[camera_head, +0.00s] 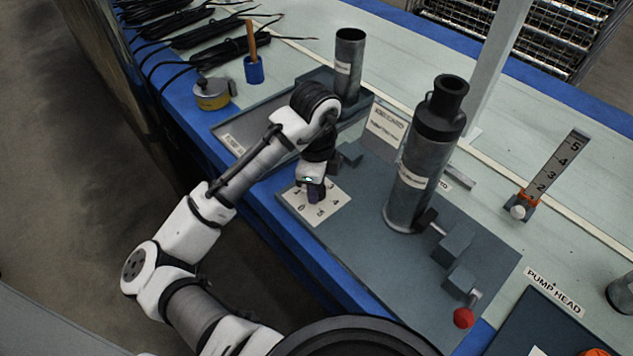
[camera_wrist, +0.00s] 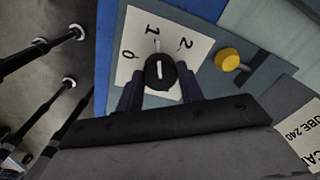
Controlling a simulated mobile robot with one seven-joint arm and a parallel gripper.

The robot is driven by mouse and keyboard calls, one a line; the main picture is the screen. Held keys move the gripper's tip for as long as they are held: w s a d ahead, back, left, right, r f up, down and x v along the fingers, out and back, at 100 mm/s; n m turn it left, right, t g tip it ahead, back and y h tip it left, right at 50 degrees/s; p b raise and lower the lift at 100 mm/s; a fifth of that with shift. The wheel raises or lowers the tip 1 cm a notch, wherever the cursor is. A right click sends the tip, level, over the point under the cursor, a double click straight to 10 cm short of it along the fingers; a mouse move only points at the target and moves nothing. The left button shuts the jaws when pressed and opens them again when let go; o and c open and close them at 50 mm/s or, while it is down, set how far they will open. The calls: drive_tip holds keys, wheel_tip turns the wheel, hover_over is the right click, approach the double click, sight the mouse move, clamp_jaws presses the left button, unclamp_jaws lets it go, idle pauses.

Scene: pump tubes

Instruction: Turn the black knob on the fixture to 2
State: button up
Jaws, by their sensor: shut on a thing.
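The black knob (camera_wrist: 160,72) sits on a white dial plate (camera_wrist: 137,75) in the wrist view. The digits 0, 1 and 2 show around it. The white line on the knob points up in the picture, close to the 1. My gripper (camera_wrist: 161,84) has one dark finger on each side of the knob and is shut on it. In the head view my gripper (camera_head: 315,193) points down over the dial plate (camera_head: 325,214) at the fixture's front left; the knob is mostly hidden there.
A tall grey cylinder with a black top (camera_head: 412,185) stands right of my gripper. A shorter open tube (camera_head: 348,75) stands behind. A yellow knob (camera_wrist: 228,60) shows beside the dial in the wrist view. A red ball handle (camera_head: 463,318) is at the fixture's front right.

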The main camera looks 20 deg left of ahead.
drive_tip(key=m, duration=0.5)
drive_tip(key=shift+m, duration=0.3)
drive_tip(key=m+b, duration=0.1)
drive_tip(key=m, duration=0.3)
drive_tip(key=shift+m, duration=0.4)
drive_tip(key=o, duration=1)
drive_tip(key=shift+r, duration=0.15)
wheel_tip(320, 180, up, 14)
drive_tip(key=shift+s+a+f+p, duration=0.15)
drive_tip(key=shift+f+p, duration=0.05)
drive_tip(key=shift+p, duration=0.9)
